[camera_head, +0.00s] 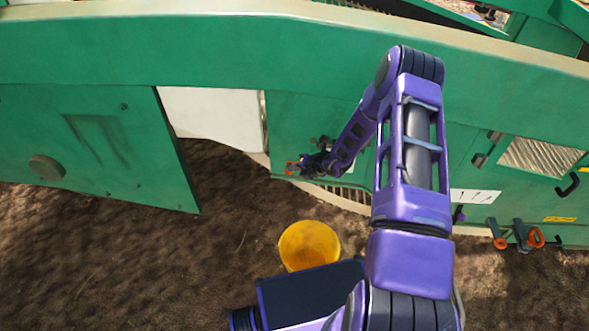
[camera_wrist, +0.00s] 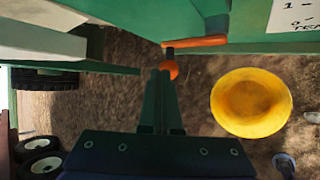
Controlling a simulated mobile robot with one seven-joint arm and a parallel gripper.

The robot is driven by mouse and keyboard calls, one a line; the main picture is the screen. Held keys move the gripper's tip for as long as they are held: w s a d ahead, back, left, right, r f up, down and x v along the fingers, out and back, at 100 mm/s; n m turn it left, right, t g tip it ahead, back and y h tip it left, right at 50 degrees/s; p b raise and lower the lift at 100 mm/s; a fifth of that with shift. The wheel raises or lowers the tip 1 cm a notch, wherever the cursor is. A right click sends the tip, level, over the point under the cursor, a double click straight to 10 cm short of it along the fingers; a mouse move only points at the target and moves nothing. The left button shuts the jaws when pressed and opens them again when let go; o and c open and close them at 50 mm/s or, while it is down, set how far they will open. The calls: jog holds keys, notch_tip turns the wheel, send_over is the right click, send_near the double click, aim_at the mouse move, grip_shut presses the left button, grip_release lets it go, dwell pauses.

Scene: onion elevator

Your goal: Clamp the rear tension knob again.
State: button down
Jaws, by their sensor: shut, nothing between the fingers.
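An orange knob with a bar-like handle (camera_wrist: 195,42) and a round orange end (camera_wrist: 170,71) sits by the green machine's edge in the wrist view. In the head view a small orange part (camera_head: 290,168) shows at the tip of my gripper (camera_head: 303,166). My gripper (camera_wrist: 160,74) is shut with nothing between its fingers, and its tips are right beside the round end. I cannot tell whether they touch it. Another orange knob (camera_head: 500,243) and an orange-handled clamp (camera_head: 537,237) are on the panel at the right. No label shows which knob is the rear one.
The green machine (camera_head: 230,50) fills the back, with a white panel (camera_head: 212,115) in a gap. A yellow bucket (camera_head: 309,245) stands on bare brown soil below my gripper; it also shows in the wrist view (camera_wrist: 250,102). A black handle (camera_head: 568,184) juts out at the right.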

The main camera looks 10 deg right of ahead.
jog(key=shift+a+f, duration=0.25)
jog(key=shift+a, duration=0.05)
dwell(0.5)
jog(key=shift+r, duration=0.1)
jog(key=s+d+r+p, duration=0.2)
jog(key=s+r, duration=0.5)
jog(key=r, duration=0.4)
jog(key=shift+s+d+r+p, duration=0.25)
jog(key=shift+r+p, duration=0.05)
jog(key=shift+p, duration=0.15)
